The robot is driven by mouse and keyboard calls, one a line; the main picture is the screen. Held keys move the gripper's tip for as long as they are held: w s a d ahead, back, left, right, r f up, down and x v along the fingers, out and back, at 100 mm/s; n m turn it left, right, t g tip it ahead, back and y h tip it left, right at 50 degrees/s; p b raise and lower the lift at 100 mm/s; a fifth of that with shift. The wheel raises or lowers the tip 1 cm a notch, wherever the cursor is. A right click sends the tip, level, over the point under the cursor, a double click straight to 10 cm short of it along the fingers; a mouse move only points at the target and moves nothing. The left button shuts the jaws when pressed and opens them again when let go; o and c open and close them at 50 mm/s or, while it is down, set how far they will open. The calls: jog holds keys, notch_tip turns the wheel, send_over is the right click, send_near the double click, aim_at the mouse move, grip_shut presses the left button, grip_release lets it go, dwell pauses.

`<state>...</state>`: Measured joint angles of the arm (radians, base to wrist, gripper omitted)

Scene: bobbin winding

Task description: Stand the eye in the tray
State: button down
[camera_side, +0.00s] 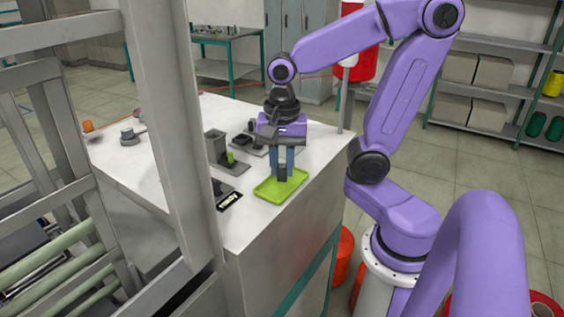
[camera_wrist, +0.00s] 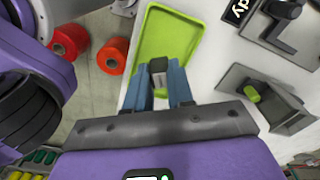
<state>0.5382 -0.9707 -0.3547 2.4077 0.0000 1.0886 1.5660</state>
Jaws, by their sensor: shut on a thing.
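The eye, a small dark grey block (camera_side: 282,172), is upright between the blue fingers of my gripper (camera_side: 283,174). The green tray (camera_side: 268,198) lies flat near the table's front right edge, directly below. In the wrist view my gripper (camera_wrist: 159,92) is shut on the eye (camera_wrist: 158,69), whose top shows at the near end of the tray (camera_wrist: 168,32). The eye's lower end is at the tray's floor or just above it; I cannot tell whether it touches. The tray is otherwise empty.
A black label (camera_side: 230,200) lies by the front edge. A grey round part (camera_side: 128,136) sits farther left. A grey post stands in the foreground.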

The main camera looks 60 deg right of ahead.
jog(key=shift+f, duration=0.55)
dwell(0.4)
jog(key=c, duration=0.9)
grip_release()
jog(key=shift+r, duration=3.55)
